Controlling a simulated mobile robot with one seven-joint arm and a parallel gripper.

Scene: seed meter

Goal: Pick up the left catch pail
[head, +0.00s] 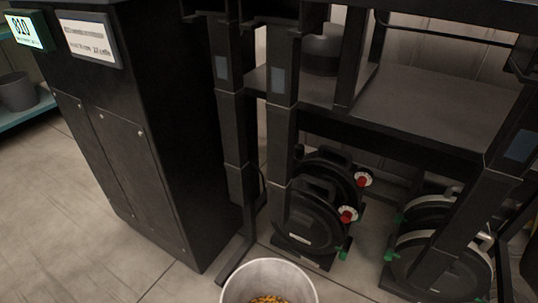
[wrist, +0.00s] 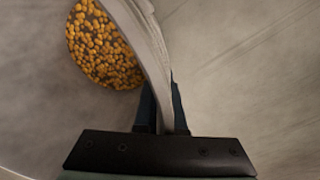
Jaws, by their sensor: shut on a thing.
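A pale catch pail (head: 268,276) with orange-yellow grain (head: 268,299) in it shows at the bottom edge of the head view, cut off by the frame. In the wrist view my gripper (wrist: 162,92) is shut on the pail's wall (wrist: 150,45), one finger on each side of it. The grain (wrist: 105,45) lies in the pail to the left of the gripped wall. The head view does not show my gripper. I cannot tell whether the pail stands on something or hangs clear.
A black cabinet (head: 160,130) with a lit display (head: 24,30) stands at left. A black frame (head: 420,105) with dark round units (head: 310,215) and red knobs stands behind the pail. A grey pot (head: 17,92) sits on a blue shelf (head: 28,112). Floor (head: 70,220) at lower left is clear.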

